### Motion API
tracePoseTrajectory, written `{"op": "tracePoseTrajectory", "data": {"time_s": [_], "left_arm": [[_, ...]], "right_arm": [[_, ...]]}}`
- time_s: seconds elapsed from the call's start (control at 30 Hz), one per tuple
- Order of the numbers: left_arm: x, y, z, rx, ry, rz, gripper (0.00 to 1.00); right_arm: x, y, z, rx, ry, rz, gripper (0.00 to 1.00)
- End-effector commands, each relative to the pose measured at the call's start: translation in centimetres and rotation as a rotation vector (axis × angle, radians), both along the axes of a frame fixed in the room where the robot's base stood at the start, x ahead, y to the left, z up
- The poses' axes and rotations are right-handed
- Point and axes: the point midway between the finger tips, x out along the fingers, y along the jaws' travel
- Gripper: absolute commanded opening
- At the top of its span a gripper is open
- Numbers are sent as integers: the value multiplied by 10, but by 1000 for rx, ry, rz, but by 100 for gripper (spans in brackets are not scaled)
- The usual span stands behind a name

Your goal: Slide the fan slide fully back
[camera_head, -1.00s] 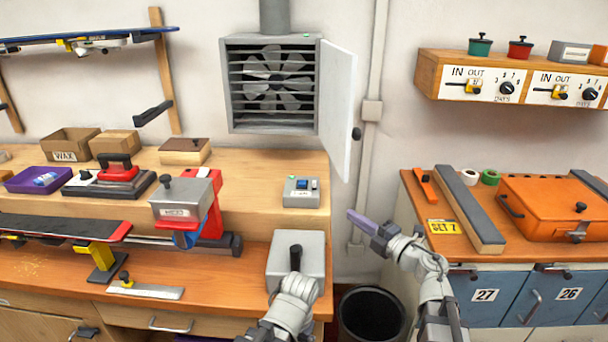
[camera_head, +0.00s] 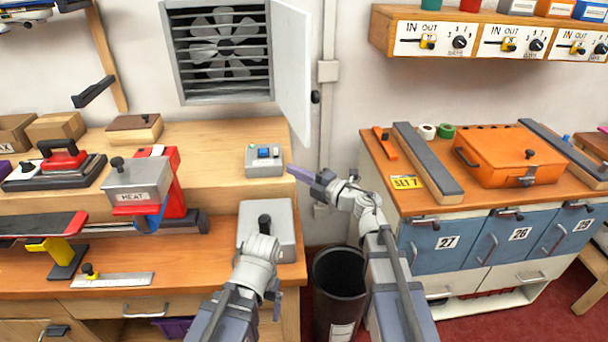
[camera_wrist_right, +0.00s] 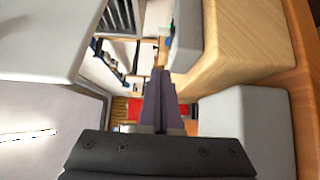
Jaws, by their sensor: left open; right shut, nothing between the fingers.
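A small grey control box (camera_head: 264,168) stands on the raised bench ledge below the fan. Its small blue part (camera_head: 264,154), which looks like the fan slide, is on the top face; its exact position is too small to tell. My right gripper (camera_head: 292,170) is shut and empty, its purple fingertips just right of the box, apparently apart from it. In the right wrist view the closed fingers (camera_wrist_right: 160,95) point toward the side of a grey block, probably this box. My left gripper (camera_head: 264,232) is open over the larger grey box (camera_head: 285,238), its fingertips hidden.
The fan cabinet (camera_head: 180,60) is above, its white door (camera_head: 292,65) swung open above my right gripper. A black bin (camera_head: 340,290) stands in the gap between benches. The red press (camera_head: 170,190) stands left of the control box.

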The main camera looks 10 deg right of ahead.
Motion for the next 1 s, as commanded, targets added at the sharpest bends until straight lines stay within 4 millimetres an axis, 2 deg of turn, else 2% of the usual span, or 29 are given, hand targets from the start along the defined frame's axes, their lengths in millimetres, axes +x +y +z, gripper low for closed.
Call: {"op": "tracePoseTrajectory", "data": {"time_s": [0.03,0.23,0.4,0.6,1.0], "left_arm": [[0,0,0,0,0,0,87],[0,0,0,0,0,0,87],[0,0,0,0,0,0,87],[0,0,0,0,0,0,87],[0,0,0,0,0,0,87]], "right_arm": [[12,9,0,0,0,3,0],[38,35,0,0,0,2,0],[61,31,0,0,0,-1,0],[71,31,0,0,0,-1,0],[72,31,0,0,0,-1,0]]}}
